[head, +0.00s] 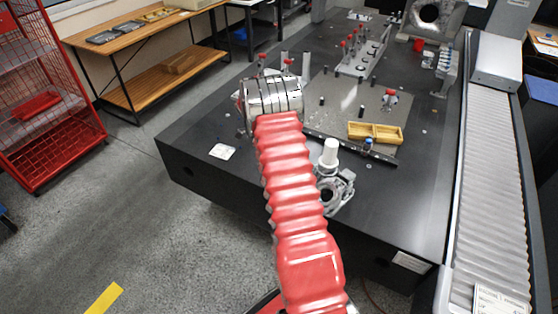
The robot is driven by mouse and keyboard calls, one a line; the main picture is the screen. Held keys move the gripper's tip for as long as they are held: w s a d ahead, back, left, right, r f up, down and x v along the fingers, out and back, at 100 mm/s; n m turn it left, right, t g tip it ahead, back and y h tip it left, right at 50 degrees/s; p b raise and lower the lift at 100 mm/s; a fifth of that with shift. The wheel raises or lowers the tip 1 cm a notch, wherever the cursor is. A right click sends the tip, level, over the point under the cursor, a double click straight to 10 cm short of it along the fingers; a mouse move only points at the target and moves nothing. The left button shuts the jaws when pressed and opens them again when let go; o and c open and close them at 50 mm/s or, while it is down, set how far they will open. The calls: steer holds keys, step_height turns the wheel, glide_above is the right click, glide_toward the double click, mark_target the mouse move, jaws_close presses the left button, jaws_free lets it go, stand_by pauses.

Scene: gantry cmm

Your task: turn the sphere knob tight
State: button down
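My red-sleeved arm reaches forward over the near left part of the dark granite table (200,165). It ends in a silver banded wrist. My gripper's fingers lie beyond this wrist and I cannot make them out, so I cannot tell whether they are open or shut. Small red-topped pieces (289,62) and grey uprights show just past the wrist, partly hidden by it. I cannot pick out the sphere knob for certain. A small blue round knob (368,142) sits on a black bar (345,147) right of my arm, and another red-topped piece (390,93) stands on the grey plate (345,100).
A white cylinder (330,153) and a grey metal casting (335,188) stand close to my arm's right. A yellow tray (375,132) lies behind them. A fixture rail with red-topped posts (362,55) is farther back. A ribbed guideway cover (490,150) borders the right.

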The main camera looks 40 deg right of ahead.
stand_by(0.5)
steer(key=c, duration=1.8)
jaws_free()
steer(key=shift+c, duration=0.2)
steer(key=v, duration=1.3)
steer(key=shift+r, duration=0.35)
steer(key=shift+w, duration=0.1)
